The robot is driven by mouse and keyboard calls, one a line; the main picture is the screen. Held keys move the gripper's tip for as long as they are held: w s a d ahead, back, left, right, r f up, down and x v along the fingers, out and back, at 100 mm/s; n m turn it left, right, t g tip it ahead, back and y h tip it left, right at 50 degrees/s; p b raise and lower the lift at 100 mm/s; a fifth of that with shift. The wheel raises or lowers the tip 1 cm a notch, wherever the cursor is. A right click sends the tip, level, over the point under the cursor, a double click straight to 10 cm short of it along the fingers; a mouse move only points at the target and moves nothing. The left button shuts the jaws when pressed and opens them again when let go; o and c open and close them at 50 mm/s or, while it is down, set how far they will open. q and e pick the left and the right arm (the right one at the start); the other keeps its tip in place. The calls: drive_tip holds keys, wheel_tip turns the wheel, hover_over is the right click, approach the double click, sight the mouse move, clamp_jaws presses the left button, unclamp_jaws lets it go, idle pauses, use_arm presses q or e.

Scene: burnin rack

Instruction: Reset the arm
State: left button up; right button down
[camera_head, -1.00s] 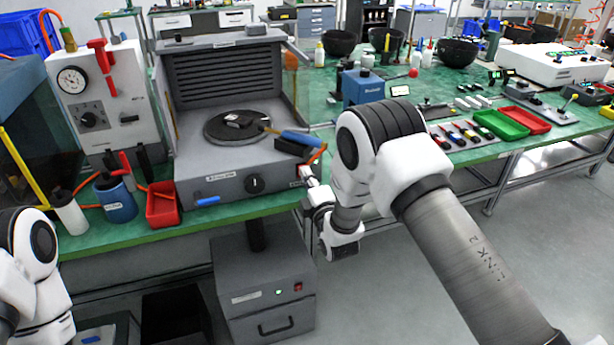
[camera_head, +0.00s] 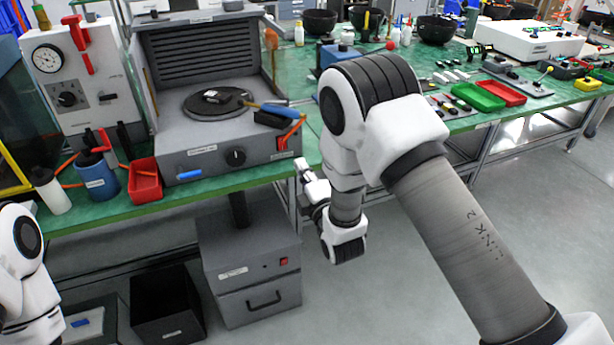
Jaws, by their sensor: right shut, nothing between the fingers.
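My right arm (camera_head: 445,235) comes in from the lower right, bends at a high elbow and hangs down to its wrist. My right gripper (camera_head: 301,166) is small in view, shut and empty, just in front of the bench edge. It is apart from the red switch (camera_head: 283,142) on the right of the grey machine's (camera_head: 205,165) front panel. Part of my left arm (camera_head: 18,265) shows at the left edge; its gripper is out of view.
A grey drawer box (camera_head: 245,280) stands below. The floor at right is clear.

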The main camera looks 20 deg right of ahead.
use_arm(q)
drive_tip(key=shift+s, duration=0.25)
use_arm(e)
drive_tip(key=s, duration=0.1)
drive_tip(key=s+r, duration=0.1)
drive_tip(key=s, duration=0.1)
use_arm(q)
drive_tip(key=shift+r, duration=0.1)
use_arm(e)
drive_tip(key=shift+s+f, duration=0.1)
drive_tip(key=shift+s, duration=0.05)
